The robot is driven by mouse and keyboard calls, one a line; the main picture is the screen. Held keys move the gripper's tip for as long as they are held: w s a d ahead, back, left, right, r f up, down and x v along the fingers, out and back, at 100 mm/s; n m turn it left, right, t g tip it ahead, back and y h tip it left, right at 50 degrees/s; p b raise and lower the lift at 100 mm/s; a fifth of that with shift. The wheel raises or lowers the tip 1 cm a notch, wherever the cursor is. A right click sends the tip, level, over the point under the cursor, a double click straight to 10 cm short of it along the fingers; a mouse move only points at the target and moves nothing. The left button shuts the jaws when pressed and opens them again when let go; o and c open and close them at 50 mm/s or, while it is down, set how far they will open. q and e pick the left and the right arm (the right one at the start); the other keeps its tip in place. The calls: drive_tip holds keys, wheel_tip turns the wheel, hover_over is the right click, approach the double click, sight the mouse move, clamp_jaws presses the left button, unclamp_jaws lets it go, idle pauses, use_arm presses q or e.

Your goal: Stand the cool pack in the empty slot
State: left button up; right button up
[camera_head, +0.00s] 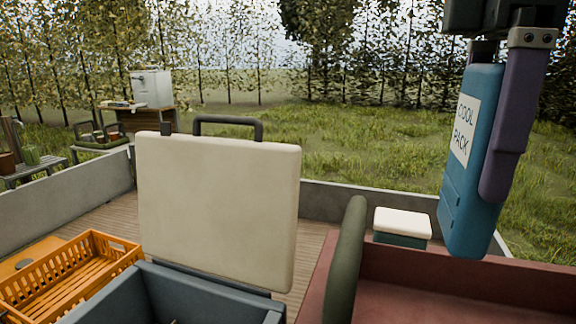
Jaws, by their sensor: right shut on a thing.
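The blue cool pack (466,190) hangs upright and slightly tilted at the right, with a white label reading COOL PACK. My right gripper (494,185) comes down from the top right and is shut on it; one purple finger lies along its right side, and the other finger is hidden. The pack is held above the red surface, apart from the open box. A grey-blue box (165,290) with a raised cream lid (218,205) stands at the bottom left of centre. Only part of its inside shows, and I cannot make out an empty slot. My left gripper is not in view.
An orange crate (100,250) stands left of the box. A dark green rounded bar (345,262) rises between the lid and the red-walled area (420,295). A small white-topped box (402,223) sits behind. Low grey walls (70,200) edge the wooden floor.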

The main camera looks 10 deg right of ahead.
drive_tip(key=m, duration=0.1)
drive_tip(key=a+m, duration=0.1)
drive_tip(key=m, duration=0.1)
drive_tip(key=a+m, duration=0.1)
drive_tip(key=shift+s+a+f+m, duration=0.1)
drive_tip(key=shift+s+m, duration=0.25)
drive_tip(key=shift+m, duration=0.05)
drive_tip(key=m, duration=0.2)
drive_tip(key=a+m, duration=0.1)
drive_tip(key=m, duration=0.1)
drive_tip(key=s+a+m, duration=0.1)
drive_tip(key=m, duration=0.1)
drive_tip(key=shift+s+a+f, duration=0.1)
drive_tip(key=shift+a+f, duration=0.1)
drive_tip(key=shift+f, duration=0.05)
wheel_tip(320, 180, up, 26)
drive_tip(key=p, duration=2.9)
hover_over(453, 164)
drive_tip(key=s+a, duration=0.4)
drive_tip(key=s, duration=0.5)
drive_tip(key=shift+s+d+r+m, duration=0.15)
drive_tip(key=shift+m, duration=0.25)
drive_tip(key=shift+b, duration=0.3)
drive_tip(key=shift+d, duration=0.1)
